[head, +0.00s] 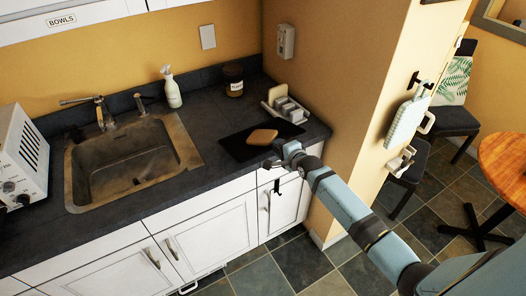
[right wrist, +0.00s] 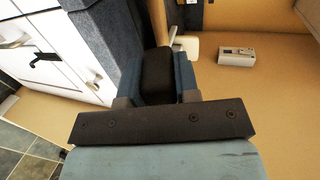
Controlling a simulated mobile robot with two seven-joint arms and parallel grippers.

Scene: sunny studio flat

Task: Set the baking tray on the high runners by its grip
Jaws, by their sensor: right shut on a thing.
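The dark flat baking tray (head: 234,150) is at the right end of the counter, with a golden-brown slab of food (head: 262,137) on it. I cannot tell whether it rests on the counter or is slightly above it. My right gripper (head: 278,160) is at the tray's front right edge. In the right wrist view its fingers (right wrist: 158,80) are shut on a black block, the tray's grip (right wrist: 158,70). In the head view the gripper hides the grip. I cannot make out the high runners. My left gripper is not in view.
A white rack (head: 286,106) stands close behind the tray, beside the wall. The sink (head: 130,160) is left of the tray, and a white appliance (head: 22,155) is at the far left.

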